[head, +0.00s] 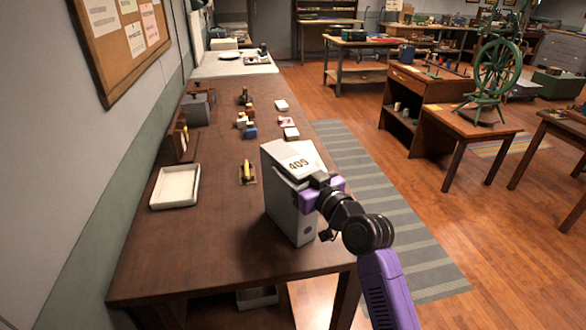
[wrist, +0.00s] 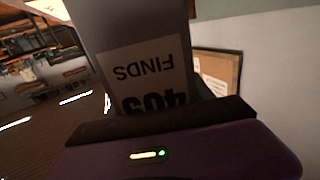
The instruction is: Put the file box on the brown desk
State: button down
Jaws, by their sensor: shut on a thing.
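The file box (head: 290,215) is a grey upright box with a white label reading 409. In the head view it is at the near right part of the brown desk (head: 195,245), close to the desk's right edge. Its base appears to be at or just over the desk top; I cannot tell if it touches. My gripper (head: 318,192) is shut on the file box at its right side. In the wrist view the file box (wrist: 145,45) fills the middle, its label reading FINDS and 409 upside down. The fingertips are mostly hidden.
A white tray (head: 175,187) lies on the desk to the left. A small yellow item (head: 247,172) and several small blocks (head: 246,125) stand behind the box. The desk's near left part is bare. A spinning wheel (head: 492,75) stands on a table at right.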

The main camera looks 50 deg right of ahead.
jog(key=shift+c, duration=2)
grip_release()
jog(key=shift+f, duration=0.1)
